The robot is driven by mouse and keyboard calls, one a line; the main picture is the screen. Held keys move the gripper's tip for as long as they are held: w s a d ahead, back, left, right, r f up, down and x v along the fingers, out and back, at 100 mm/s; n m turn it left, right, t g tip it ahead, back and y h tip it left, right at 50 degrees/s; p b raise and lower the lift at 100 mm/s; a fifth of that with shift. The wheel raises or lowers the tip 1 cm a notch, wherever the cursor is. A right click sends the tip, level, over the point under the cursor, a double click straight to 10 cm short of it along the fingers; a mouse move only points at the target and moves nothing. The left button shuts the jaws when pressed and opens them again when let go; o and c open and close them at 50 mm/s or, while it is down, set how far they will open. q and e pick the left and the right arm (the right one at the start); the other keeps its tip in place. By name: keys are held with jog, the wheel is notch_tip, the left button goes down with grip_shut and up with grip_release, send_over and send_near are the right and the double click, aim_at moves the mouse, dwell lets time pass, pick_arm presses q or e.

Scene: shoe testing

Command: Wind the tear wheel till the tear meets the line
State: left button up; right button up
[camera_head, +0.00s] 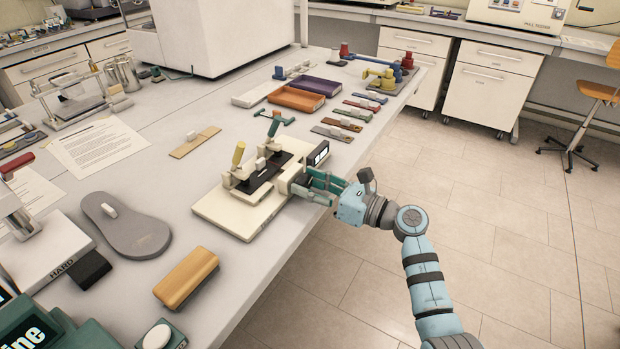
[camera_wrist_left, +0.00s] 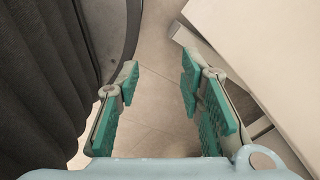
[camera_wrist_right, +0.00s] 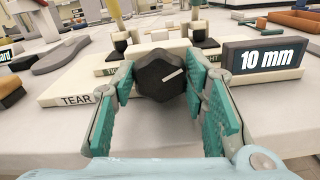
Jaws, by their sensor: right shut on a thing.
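The tear tester (camera_head: 240,212) is a cream base near the table's right edge, labelled TEAR in the right wrist view (camera_wrist_right: 78,101). A dark strip (camera_head: 263,171) lies between its clamps; I cannot make out the tear or the line. The tear wheel (camera_wrist_right: 160,80) is a black faceted knob whose white mark points right and slightly up. My right gripper (camera_head: 318,187) is shut on the wheel, a finger on each side. The display (camera_wrist_right: 264,57) reads 10 mm. My left gripper (camera_wrist_left: 158,80) is open and empty above the floor, outside the head view.
A grey insole (camera_head: 125,225) and a tan block (camera_head: 187,277) lie left of and in front of the tester. A beige strip (camera_head: 195,142) lies behind it. Orange (camera_head: 297,98) and purple (camera_head: 318,86) trays and several coloured strips are farther back.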

jog(key=shift+m+p, duration=0.3)
jog(key=shift+m, duration=0.2)
jog(key=o, duration=1.2)
jog(key=shift+c, duration=0.2)
jog(key=shift+d, duration=0.1)
jog(key=v, duration=1.2)
